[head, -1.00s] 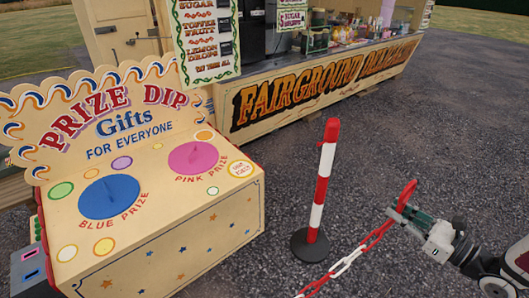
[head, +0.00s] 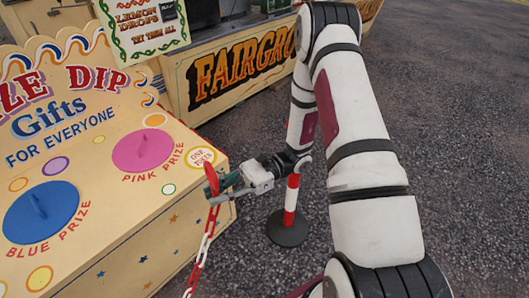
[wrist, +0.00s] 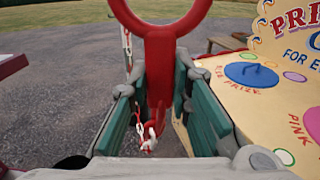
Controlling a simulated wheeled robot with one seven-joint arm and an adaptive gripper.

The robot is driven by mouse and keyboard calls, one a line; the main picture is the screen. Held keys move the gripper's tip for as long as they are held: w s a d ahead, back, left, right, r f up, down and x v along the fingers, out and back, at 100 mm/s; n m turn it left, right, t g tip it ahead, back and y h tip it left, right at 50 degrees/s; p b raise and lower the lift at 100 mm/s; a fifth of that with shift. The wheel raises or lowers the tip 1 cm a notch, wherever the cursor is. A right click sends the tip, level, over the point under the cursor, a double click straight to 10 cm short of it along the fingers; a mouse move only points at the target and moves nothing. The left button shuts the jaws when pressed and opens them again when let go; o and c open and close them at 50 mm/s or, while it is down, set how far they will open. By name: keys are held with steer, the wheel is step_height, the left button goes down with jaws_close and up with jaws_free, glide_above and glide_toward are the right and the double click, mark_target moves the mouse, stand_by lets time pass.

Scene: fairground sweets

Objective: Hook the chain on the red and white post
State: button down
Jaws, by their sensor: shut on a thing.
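The red and white post (head: 291,202) stands upright on its round black base (head: 287,229) on the asphalt. My arm and wrist hide its upper part in the head view. My gripper (head: 217,188) is left of the post in that view, clear of its visible part. It is shut on the red hook (head: 211,176) at the end of the red and white chain (head: 207,238), which hangs down from it. In the wrist view the hook's large red loop (wrist: 158,32) rises between the green finger pads of my gripper (wrist: 160,95). Chain links (wrist: 150,137) show below it.
The prize dip stall (head: 112,245) fills the left, its corner close to my gripper in the head view. The Fairground counter (head: 235,75) stands behind. Open asphalt (head: 470,150) lies to the right, beyond my arm.

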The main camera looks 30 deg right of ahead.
steer(key=s+d+f+n+g+h+b, duration=0.4)
steer(key=s+f+n+g+h+b, duration=0.3)
steer(key=s+n+g, duration=0.5)
steer(key=d+f+n+g+h+b, duration=0.55)
steer(key=d+n+h, duration=0.25)
steer(key=d+h, duration=0.55)
steer(key=w+d+n+t+h+b, duration=0.5)
steer(key=w+d+n+t+h, duration=0.35)
steer(key=w+h, duration=0.45)
steer(key=w+r+n+t+h+b, duration=0.35)
steer(key=w+n+t, duration=0.45)
steer(key=w+t, duration=0.5)
steer(key=w+d+f+g+b, duration=0.1)
steer(key=w+d+b, duration=0.1)
steer(key=d, duration=0.2)
steer(key=w+d+f+y+b, duration=0.1)
steer(key=w+d+f+b, duration=0.1)
steer(key=w+d, duration=0.1)
steer(key=shift+w+d+f+g+b, duration=0.3)
steer(key=shift+d+g+b, duration=0.1)
steer(key=shift+d, duration=0.4)
